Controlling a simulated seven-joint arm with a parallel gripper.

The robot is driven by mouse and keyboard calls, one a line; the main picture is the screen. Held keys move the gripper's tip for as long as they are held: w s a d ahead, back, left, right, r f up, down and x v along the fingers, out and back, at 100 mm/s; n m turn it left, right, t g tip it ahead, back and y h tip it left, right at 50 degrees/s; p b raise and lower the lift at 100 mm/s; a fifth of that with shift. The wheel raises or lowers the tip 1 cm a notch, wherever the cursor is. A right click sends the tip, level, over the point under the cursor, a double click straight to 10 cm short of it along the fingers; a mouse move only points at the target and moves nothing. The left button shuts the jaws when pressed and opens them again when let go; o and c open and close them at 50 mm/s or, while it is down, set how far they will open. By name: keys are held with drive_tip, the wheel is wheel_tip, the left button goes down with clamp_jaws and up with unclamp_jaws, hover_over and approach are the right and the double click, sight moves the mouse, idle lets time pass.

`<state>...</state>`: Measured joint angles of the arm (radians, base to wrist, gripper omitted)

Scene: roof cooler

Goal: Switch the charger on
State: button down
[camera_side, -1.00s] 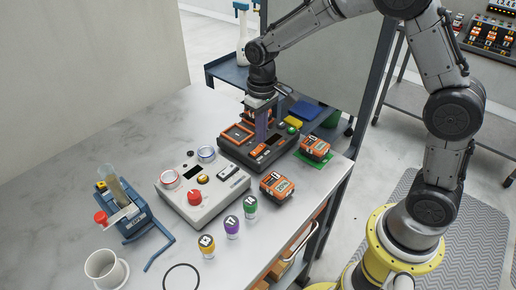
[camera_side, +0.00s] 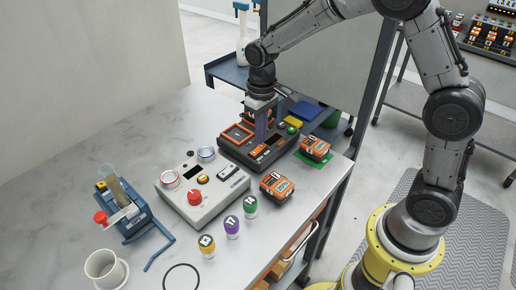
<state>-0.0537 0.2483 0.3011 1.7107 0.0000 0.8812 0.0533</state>
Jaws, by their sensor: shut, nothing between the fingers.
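The charger (camera_side: 238,147) is a dark grey box with orange-framed bays, standing towards the back of the white table. A small dark display and a green round knob or button (camera_side: 292,130) show on its right part. My gripper (camera_side: 261,138) points straight down over the middle of the charger. Its fingers are shut with nothing between them, and their tips are at or just above the charger's top. I cannot tell whether they touch it. The fingers hide part of the charger's panel, and I cannot make out the switch's state.
An orange battery (camera_side: 277,186) lies in front of the charger; another (camera_side: 314,149) sits on a green pad at right. A grey control box (camera_side: 205,205) with a red knob stands front left.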

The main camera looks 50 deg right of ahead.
drive_tip(key=shift+f, duration=0.8)
idle(0.4)
drive_tip(key=shift+r, duration=3.55)
drive_tip(key=s+d+r+t, duration=0.2)
drive_tip(key=s+r+t, duration=0.2)
drive_tip(key=s+r, duration=0.7)
drive_tip(key=s+f+t, duration=0.1)
drive_tip(key=s+f, duration=0.2)
drive_tip(key=s, duration=1)
drive_tip(key=shift+s+t, duration=0.2)
drive_tip(key=shift+t, duration=0.1)
